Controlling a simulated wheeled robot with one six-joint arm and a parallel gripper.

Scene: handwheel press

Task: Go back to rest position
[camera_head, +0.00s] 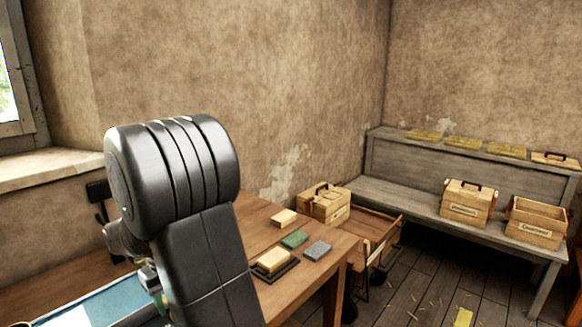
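My arm's large dark links fill the left foreground. They hide part of the wooden table (335,243) and whatever is behind them. My gripper's fingers cannot be made out, so their state does not show. Small metallic and greenish parts show at the left edge of the arm, too hidden to identify.
On the table lie a pale block (284,218), a green block (295,239), a grey block (317,250) and a yellowish block on a dark base (273,261). A wooden box (324,203) stands behind them. A grey bench (408,201) with crates is at right; straw litters the floor.

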